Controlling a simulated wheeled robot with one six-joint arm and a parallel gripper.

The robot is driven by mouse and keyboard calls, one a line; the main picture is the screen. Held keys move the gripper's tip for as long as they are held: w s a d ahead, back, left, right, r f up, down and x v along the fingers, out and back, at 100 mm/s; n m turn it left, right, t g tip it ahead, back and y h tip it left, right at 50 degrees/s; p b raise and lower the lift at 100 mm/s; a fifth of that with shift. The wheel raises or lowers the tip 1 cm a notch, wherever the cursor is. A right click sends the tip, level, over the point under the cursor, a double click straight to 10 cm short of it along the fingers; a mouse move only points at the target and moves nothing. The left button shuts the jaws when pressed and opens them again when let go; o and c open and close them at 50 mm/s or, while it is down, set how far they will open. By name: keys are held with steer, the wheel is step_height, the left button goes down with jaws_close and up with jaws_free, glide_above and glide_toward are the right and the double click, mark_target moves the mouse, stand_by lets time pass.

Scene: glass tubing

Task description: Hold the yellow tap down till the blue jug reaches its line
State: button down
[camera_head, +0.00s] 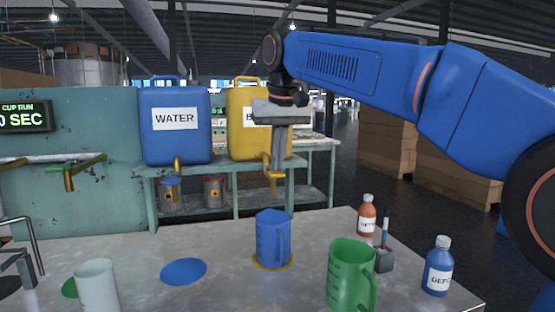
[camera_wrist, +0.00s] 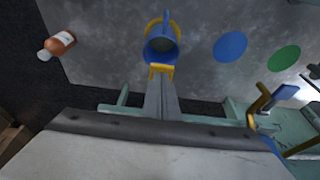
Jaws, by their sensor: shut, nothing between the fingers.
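The yellow tap (camera_head: 272,180) sticks out from the front of the yellow container (camera_head: 243,120), above the blue jug (camera_head: 270,240). The jug stands upright on a yellow disc (camera_head: 258,266); in the wrist view it (camera_wrist: 162,50) is seen from above. My gripper (camera_head: 278,168) is shut and empty, pointing down at the tap. In the wrist view its fingertips (camera_wrist: 161,80) end right at the yellow tap (camera_wrist: 161,68). I cannot tell whether they touch or press it. No stream shows clearly, and the jug's level and line cannot be made out.
A blue WATER container (camera_head: 175,140) with its own tap stands left. A green jug (camera_head: 348,275), a brown bottle (camera_head: 367,215), a blue bottle (camera_head: 438,268) and a pale cup (camera_head: 97,288) stand on the counter. A blue disc (camera_head: 184,271) lies bare.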

mark_target(278, 174)
stand_by(0.3)
steer(key=shift+s+d+f+t, duration=0.1)
steer(key=shift+s+f+t, duration=0.3)
steer(key=shift+f+t, duration=0.45)
steer(key=shift+s+f+t+y, duration=0.15)
steer(key=shift+f+t+y, duration=0.45)
steer(key=shift+t, duration=0.45)
steer(key=shift+r, duration=0.75)
